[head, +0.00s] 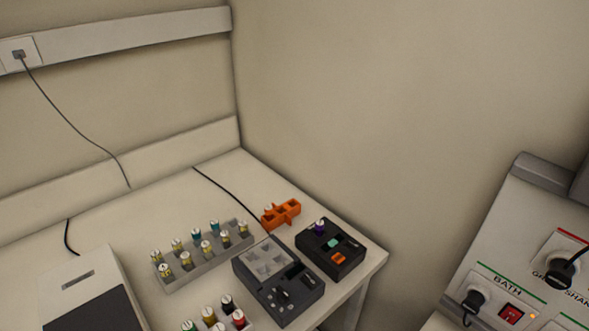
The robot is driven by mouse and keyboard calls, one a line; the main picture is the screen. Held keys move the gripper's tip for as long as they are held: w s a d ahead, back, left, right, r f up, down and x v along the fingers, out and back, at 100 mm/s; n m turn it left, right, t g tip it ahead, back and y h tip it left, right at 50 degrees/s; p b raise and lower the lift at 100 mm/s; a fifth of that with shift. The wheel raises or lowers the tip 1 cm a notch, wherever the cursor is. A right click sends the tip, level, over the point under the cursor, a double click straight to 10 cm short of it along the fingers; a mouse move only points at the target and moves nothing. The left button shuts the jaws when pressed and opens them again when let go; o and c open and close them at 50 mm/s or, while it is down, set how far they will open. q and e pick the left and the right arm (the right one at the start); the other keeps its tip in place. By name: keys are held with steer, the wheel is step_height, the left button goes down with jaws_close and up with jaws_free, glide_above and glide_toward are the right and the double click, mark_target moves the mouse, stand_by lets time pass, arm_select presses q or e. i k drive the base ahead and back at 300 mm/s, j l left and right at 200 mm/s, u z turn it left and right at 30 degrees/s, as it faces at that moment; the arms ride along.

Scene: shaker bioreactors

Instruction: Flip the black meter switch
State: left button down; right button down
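Two dark devices sit at the right end of the white bench. Neither of my grippers is in view.
A grey rack (206,262) holds several small capped vials; more capped vials stand at the bottom edge. An orange holder (281,213) lies behind the devices. A grey-white instrument (75,277) stands at left. A panel marked BATH (494,277) with a red switch (510,312) is at right.

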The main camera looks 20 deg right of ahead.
mark_target(355, 245)
steer(key=k+j+z, duration=0.15)
steer(key=z, duration=0.2)
steer(key=k+z, duration=0.15)
steer(key=z, duration=0.2)
steer(key=k+j+z, duration=0.1)
steer(key=z, duration=0.25)
steer(key=k, duration=0.1)
